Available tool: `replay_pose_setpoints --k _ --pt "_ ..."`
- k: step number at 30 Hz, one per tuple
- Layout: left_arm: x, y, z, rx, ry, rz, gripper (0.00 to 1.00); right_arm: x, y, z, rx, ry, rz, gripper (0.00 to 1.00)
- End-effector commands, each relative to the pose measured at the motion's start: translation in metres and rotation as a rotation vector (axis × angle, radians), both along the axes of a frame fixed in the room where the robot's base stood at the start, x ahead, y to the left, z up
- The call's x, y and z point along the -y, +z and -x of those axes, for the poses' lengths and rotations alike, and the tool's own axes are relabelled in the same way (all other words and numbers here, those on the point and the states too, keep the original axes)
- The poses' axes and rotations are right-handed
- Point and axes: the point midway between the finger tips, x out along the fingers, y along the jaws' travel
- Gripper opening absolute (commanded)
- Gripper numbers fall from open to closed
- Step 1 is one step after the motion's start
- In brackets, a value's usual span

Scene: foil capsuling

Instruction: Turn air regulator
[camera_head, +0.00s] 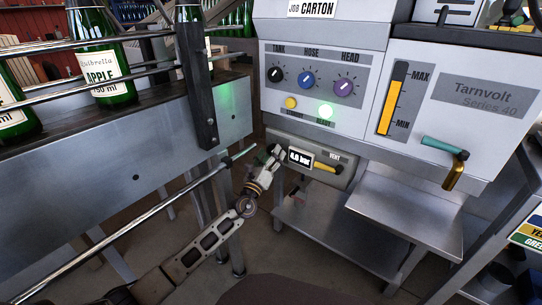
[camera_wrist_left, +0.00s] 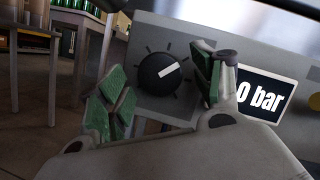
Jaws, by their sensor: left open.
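The air regulator is a black round knob (camera_wrist_left: 158,74) with a white pointer line and tick marks around it, on a grey panel. The pointer aims to the upper right in the left wrist view. My left gripper (camera_wrist_left: 157,92) is open, with one green-padded finger on each side of the knob; I cannot tell whether they touch it. In the head view my left gripper (camera_head: 268,158) is at the panel's left end and hides the knob. A pressure display (camera_head: 300,157) right of it seems to read 4.0 bar; its first digit is hidden in the wrist view. My right gripper is not in view.
A yellow vent lever (camera_head: 328,168) is right of the display. Above is a control panel (camera_head: 312,85) with tank, hose and head knobs. A conveyor with rails and green bottles (camera_head: 107,60) stands left. A metal shelf (camera_head: 405,215) juts out at right.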

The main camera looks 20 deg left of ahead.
Motion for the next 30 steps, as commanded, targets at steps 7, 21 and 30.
replay_pose_setpoints --k 7,21,30 --pt "-0.002 -0.005 0.012 -0.001 0.001 -0.002 0.66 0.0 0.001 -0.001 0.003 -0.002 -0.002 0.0" --pt "-0.008 -0.02 0.054 -0.002 0.0 -0.001 0.66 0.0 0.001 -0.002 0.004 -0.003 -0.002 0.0" --pt "-0.012 -0.031 0.082 -0.004 -0.001 -0.002 0.66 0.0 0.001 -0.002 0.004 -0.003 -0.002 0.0"
